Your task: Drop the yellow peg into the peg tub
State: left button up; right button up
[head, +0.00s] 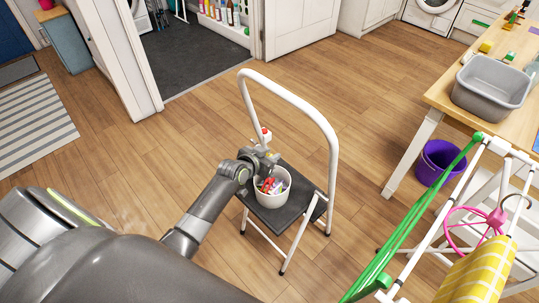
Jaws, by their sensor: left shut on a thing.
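A white peg tub (272,201) with several red, purple and other coloured pegs in it stands on the dark top of a step stool. My left gripper (266,160) is over the tub's far rim, pointing away from me. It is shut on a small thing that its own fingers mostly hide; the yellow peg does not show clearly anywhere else. My right gripper is out of view.
The step stool's white hoop (327,130) rises behind and right of the tub. A small red-and-white object (265,134) shows just beyond my gripper. At right are a wooden table (445,92) with a grey basin (492,86), a purple bucket (437,162) and a drying rack.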

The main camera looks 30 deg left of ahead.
pick_arm(q)
notch_tip(320, 180, down, 4)
jog(key=b, duration=0.2)
jog(key=shift+r+b, duration=0.2)
jog(key=shift+b, duration=0.2)
jog(key=o, duration=0.8)
jog(key=shift+c, duration=0.2)
jog(key=shift+o, duration=1.2)
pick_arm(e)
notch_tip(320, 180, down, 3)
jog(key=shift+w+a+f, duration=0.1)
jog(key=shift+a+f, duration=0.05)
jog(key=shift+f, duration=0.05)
pick_arm(q)
jog(key=shift+s, duration=0.1)
jog(key=p+v, duration=0.2)
jog(key=v, duration=1.5)
jog(key=shift+s, duration=0.15)
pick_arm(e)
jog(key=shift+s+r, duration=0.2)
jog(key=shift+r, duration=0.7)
pick_arm(q)
jog(key=shift+a+f, duration=0.1)
